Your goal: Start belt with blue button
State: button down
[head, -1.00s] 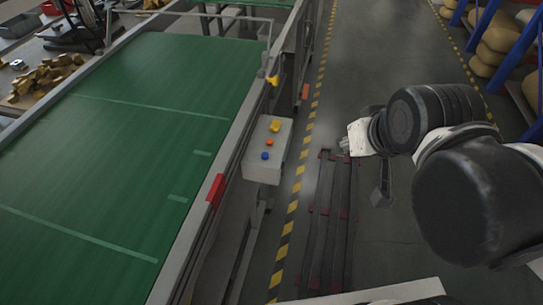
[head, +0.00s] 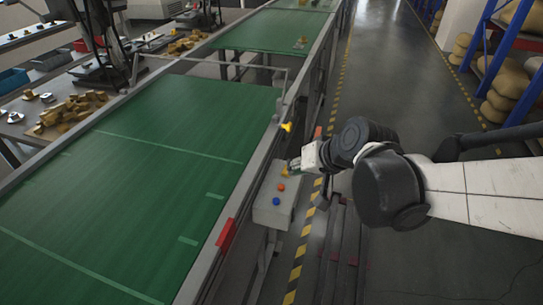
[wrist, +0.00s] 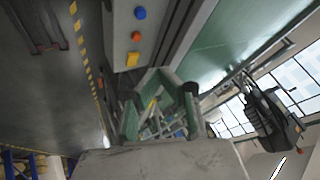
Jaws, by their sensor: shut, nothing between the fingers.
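The blue button (head: 276,201) is the nearest of the coloured buttons on the top of a grey control box (head: 273,214) beside the belt. It also shows in the wrist view (wrist: 140,13), at the top edge. My gripper (head: 290,166) is over the far end of the box, beyond the blue button and apart from it. It is shut with nothing held; its fingers (wrist: 158,100) show in the lower middle of the wrist view. The green conveyor belt (head: 140,150) lies left of the box.
An orange button (head: 281,187) sits just beyond the blue one. A yellow button (wrist: 132,58) is nearest my gripper, which partly covers it in the head view. A red block (head: 226,233) and a yellow piece (head: 287,127) are on the belt's side rail. The aisle at right is open.

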jog(key=y, duration=0.2)
send_over(277, 200)
notch_tip(277, 200, down, 3)
jog(key=shift+s, duration=0.1)
jog(key=shift+f, duration=0.15)
notch_tip(277, 200, down, 9)
jog(key=b, duration=0.7)
dwell(1.3)
jog(key=shift+f+b, duration=0.25)
jog(key=shift+b, duration=0.15)
